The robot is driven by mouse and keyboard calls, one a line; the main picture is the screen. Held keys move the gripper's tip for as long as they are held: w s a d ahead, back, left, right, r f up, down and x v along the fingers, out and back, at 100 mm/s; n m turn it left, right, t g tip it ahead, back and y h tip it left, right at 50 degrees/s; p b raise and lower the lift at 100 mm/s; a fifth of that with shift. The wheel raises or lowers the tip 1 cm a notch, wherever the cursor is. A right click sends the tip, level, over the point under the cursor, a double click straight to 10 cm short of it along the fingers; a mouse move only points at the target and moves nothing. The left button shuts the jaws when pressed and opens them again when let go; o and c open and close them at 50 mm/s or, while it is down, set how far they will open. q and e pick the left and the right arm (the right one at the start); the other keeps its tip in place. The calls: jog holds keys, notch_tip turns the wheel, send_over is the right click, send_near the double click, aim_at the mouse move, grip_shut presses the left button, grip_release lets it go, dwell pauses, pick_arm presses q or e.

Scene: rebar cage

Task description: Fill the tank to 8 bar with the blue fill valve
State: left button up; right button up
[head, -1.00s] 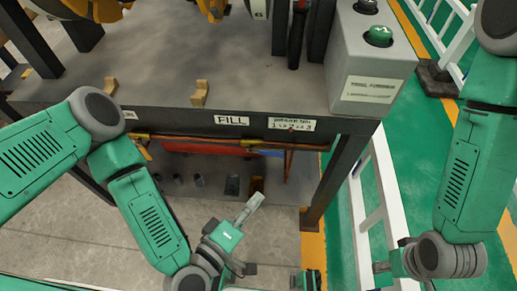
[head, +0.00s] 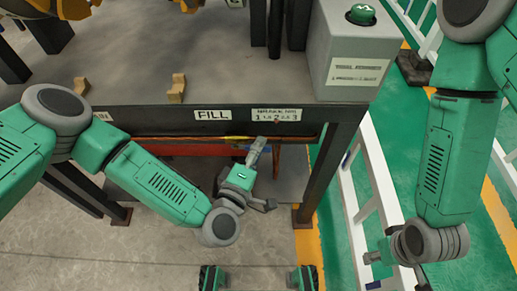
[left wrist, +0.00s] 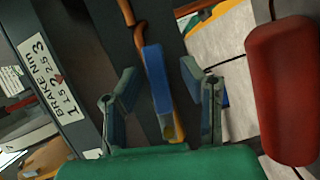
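In the left wrist view a blue bar-shaped handle (left wrist: 157,80), apparently the blue fill valve's, lies between the two fingers of my left gripper (left wrist: 159,76). The fingers are open, with gaps visible on both sides of it. In the head view my left gripper (head: 264,178) is below the bench front, right of the FILL label (head: 212,114), and hides most of the handle. My right gripper (head: 378,268) hangs at the lower right, away from the bench, beside the white railing; its opening is unclear. No tank or pressure reading can be made out.
A red rounded part (left wrist: 285,90) is close on the right in the left wrist view. A copper pipe (left wrist: 137,30) runs above the handle. The bench (head: 130,95) overhangs, with a leg (head: 325,175) at right. A grey box with a green button (head: 361,14) stands on top.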

pick_arm(q)
jog(key=shift+w, duration=0.25)
jog(key=shift+d, duration=0.1)
grip_shut()
